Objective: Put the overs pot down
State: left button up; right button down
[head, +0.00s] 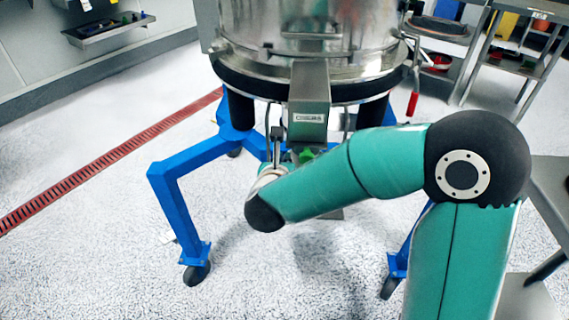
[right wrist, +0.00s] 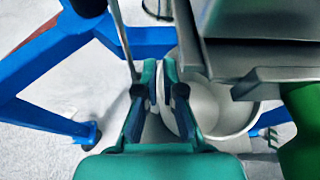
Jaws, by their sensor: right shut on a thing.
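The overs pot (right wrist: 228,108) is a pale metal, open-topped round vessel in the right wrist view, under the edge of a steel spout. My right gripper (right wrist: 164,88) is shut on the pot's near-left wall, with one finger on each side. In the head view my right arm (head: 385,165) reaches left, under the sifter's labelled outlet chute (head: 309,105). The wrist and chute hide most of the pot and fingers there. I cannot tell whether the pot's base touches anything. My left gripper is not in view.
The steel sifter (head: 310,30) stands on a blue wheeled frame (head: 180,215), whose legs flank my right arm. A green part (right wrist: 300,125) is close at the right of the wrist view. Steel shelving (head: 525,65) stands back right. Pale floor (head: 100,260) is open at left.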

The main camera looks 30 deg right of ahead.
jog(key=shift+f, duration=0.75)
jog(key=c, duration=1.3)
grip_release()
